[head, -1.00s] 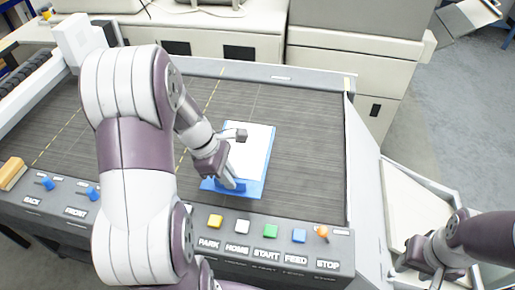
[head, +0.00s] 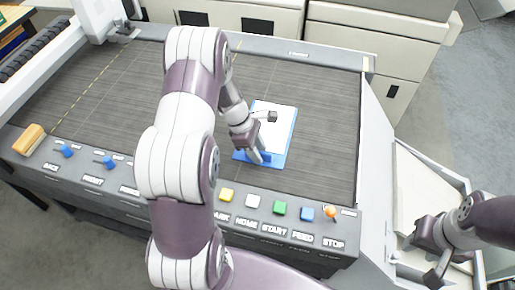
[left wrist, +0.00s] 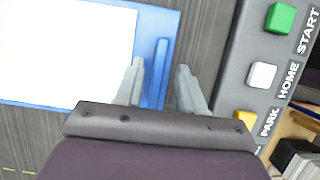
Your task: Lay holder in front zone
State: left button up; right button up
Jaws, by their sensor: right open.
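The holder (head: 277,154), a flat blue plate with a raised blue bar along one edge, lies on the dark striped table bed (head: 320,130) near the control panel. A white sheet (head: 272,115) covers most of it. In the left wrist view the holder's blue bar (left wrist: 160,72) shows between my left fingers. My left gripper (head: 260,157) is low over the bar, its fingers (left wrist: 160,88) apart on either side; I cannot tell if either touches. My right gripper (head: 424,262) is open and empty at the right, over the side tray.
The control panel (head: 170,195) runs along the near edge with levers and coloured buttons. A tan block (head: 29,140) sits at its left end. A side tray (head: 428,180) with pale sheets is at the right. The bed left of my left arm is clear.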

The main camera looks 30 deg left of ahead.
pick_arm(q)
jog(key=shift+s+r, duration=0.1)
jog(key=b+v, duration=0.1)
jog(key=v, duration=1)
jog(key=s+d+m+y, duration=0.4)
jog(key=s+d+m, duration=0.8)
jog(key=m, duration=0.9)
jog(key=shift+s+r, duration=0.25)
jog(key=shift+r, duration=0.1)
